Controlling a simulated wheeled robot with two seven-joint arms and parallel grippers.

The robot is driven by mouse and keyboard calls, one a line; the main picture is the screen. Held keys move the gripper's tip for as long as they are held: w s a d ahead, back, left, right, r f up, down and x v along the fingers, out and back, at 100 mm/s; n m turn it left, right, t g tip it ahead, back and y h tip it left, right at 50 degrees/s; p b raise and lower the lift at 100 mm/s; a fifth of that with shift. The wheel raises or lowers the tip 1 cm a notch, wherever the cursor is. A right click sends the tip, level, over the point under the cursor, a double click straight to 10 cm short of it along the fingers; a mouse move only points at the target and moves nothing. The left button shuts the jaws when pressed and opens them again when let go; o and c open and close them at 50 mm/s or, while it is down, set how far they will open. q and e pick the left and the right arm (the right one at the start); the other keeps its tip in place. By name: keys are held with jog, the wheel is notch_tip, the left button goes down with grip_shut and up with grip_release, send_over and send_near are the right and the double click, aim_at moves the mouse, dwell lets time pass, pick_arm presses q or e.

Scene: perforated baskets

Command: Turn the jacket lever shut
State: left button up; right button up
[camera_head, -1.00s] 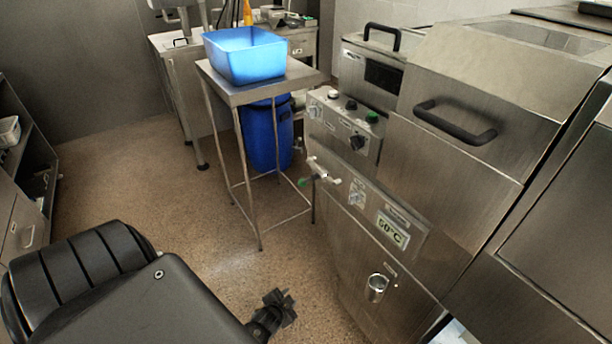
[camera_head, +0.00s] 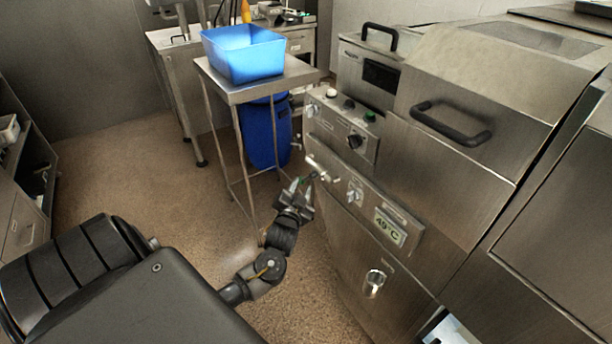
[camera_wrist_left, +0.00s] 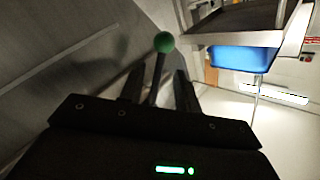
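The jacket lever is a thin rod with a green ball knob (camera_wrist_left: 163,42), seen in the left wrist view. In the head view its valve end (camera_head: 319,174) sticks out from the steel front panel, and my fingers partly hide the knob. My left gripper (camera_head: 302,187) is at the lever, with its fingers pointing toward the panel. In the left wrist view, the lever's rod runs between the two spread fingers (camera_wrist_left: 160,88), with gaps visible on both sides. My right gripper is not in view.
The steel machine has a temperature display (camera_head: 390,229) reading about 49°C, knobs (camera_head: 354,141) above and a metal spout (camera_head: 374,284) below. A steel side table (camera_head: 236,93) with a blue basin (camera_head: 243,54) stands behind the lever. A blue drum (camera_head: 267,137) is under it. Floor at left is clear.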

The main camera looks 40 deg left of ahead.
aim_at(304, 181)
pick_arm(q)
jog(key=x, duration=0.6)
jog(key=shift+w+a, duration=0.15)
jog(key=shift+w, duration=0.05)
grip_shut()
